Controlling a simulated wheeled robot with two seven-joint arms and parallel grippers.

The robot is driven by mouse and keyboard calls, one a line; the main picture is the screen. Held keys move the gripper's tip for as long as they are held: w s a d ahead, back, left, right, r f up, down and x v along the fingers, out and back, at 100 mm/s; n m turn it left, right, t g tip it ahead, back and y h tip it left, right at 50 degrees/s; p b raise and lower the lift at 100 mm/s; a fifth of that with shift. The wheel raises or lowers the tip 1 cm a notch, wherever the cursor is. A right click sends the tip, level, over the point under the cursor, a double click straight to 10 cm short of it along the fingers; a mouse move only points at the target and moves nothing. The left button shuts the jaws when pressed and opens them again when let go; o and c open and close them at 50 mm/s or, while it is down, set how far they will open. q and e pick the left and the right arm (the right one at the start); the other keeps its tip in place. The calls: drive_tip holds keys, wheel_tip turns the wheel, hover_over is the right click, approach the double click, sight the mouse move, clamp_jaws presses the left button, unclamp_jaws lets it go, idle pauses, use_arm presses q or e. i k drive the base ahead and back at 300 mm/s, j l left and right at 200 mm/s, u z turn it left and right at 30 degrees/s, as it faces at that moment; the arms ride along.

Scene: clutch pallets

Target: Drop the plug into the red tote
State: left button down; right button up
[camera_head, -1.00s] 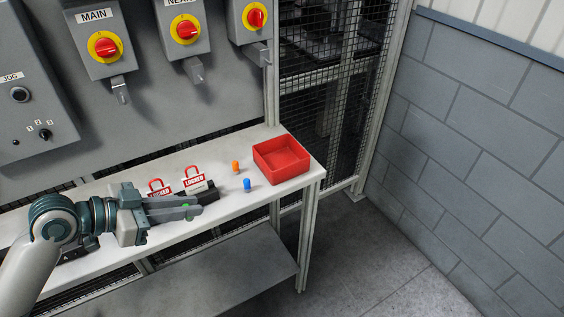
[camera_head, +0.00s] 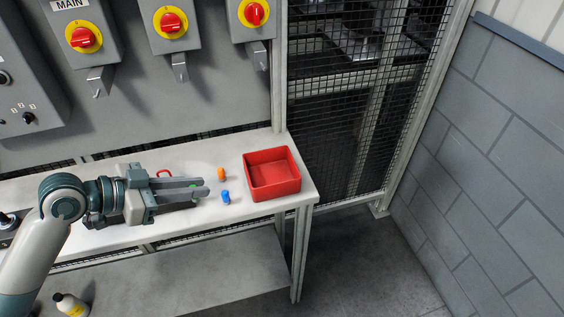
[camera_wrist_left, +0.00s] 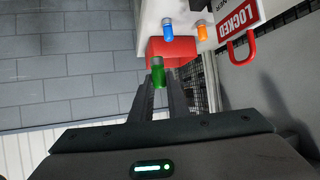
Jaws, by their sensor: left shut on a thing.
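The red tote (camera_head: 285,188) stands open on the right end of the bench; part of it shows in the wrist view (camera_wrist_left: 158,48). My left gripper (camera_head: 205,187) is shut on a green plug (camera_head: 193,186), left of the tote and apart from it. The green plug (camera_wrist_left: 158,73) shows between the fingertips in the wrist view. A blue plug (camera_head: 226,197) and an orange plug (camera_head: 221,173) stand on the bench between gripper and tote. My right gripper is out of view.
A red padlock shackle (camera_head: 164,173) shows behind my gripper. Grey switch boxes with red knobs (camera_head: 170,22) hang above. A mesh fence (camera_head: 350,110) stands behind the tote.

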sight(277, 192)
drive_tip(key=i+l+u, duration=0.35)
drive_tip(key=l, duration=0.25)
drive_tip(key=i+l+u, duration=0.3)
drive_tip(key=i+l, duration=0.15)
drive_tip(key=l, duration=0.25)
